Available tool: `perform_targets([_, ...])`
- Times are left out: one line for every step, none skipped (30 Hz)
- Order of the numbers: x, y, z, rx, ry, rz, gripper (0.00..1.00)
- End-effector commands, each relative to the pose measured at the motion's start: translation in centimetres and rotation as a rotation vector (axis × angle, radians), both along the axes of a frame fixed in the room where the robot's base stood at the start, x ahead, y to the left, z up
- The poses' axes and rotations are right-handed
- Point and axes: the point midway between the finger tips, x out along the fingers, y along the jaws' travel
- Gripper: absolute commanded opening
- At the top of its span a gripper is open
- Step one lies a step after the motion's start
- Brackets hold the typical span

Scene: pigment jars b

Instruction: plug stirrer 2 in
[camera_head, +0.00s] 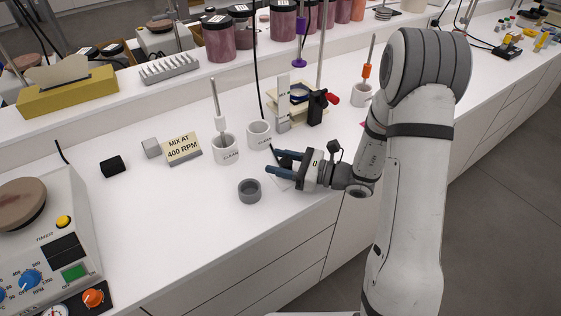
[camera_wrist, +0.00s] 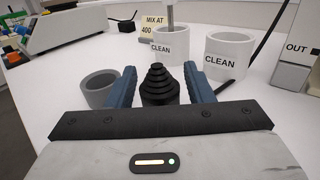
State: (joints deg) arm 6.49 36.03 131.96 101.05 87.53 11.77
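My gripper (camera_head: 275,163) is low over the counter, its two blue fingers apart and pointing left. In the wrist view, a black stepped, tapering piece (camera_wrist: 160,85) is centred between the fingers (camera_wrist: 160,72). It looks like a plug's cable end, but its lower part is hidden. I cannot tell whether the fingers touch it. A black cable (camera_head: 256,75) runs down behind a white cup and along the counter near the fingers. A stirrer (camera_head: 35,235) with a round brown top, knobs and an RPM scale stands at left.
Two white CLEAN cups (camera_head: 225,148) (camera_head: 258,133) stand just beyond my gripper, one holding a rod. A grey ring-shaped cup (camera_head: 249,190) is close to the fingertips. A MIX AT 400 RPM sign (camera_head: 183,149) stands behind.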

Motion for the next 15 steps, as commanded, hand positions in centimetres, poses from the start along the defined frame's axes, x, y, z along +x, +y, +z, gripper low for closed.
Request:
perform_targets([0.0,0.0,0.0,0.0,0.0,0.0,0.51])
perform_targets([0.0,0.0,0.0,0.0,0.0,0.0,0.54])
perform_targets([0.0,0.0,0.0,0.0,0.0,0.0,0.56])
perform_targets([0.0,0.0,0.0,0.0,0.0,0.0,0.56])
perform_targets([0.0,0.0,0.0,0.0,0.0,0.0,0.56])
perform_targets([0.0,0.0,0.0,0.0,0.0,0.0,0.56])
perform_targets([0.0,0.0,0.0,0.0,0.0,0.0,0.56])
perform_targets([0.0,0.0,0.0,0.0,0.0,0.0,0.56])
perform_targets([0.0,0.0,0.0,0.0,0.0,0.0,0.56])
perform_targets([0.0,-0.1,0.0,0.0,0.0,0.0,0.56])
perform_targets([-0.1,-0.3,0.0,0.0,0.0,-0.001,0.56])
perform_targets([-0.1,-0.5,0.0,0.0,0.0,-0.002,0.56])
perform_targets([-0.2,-0.9,-0.1,0.0,0.0,-0.004,0.56])
perform_targets([-0.3,-1.2,-0.1,0.0,0.0,-0.004,0.56])
perform_targets([-0.5,-1.8,-0.1,0.0,0.0,-0.004,0.56])
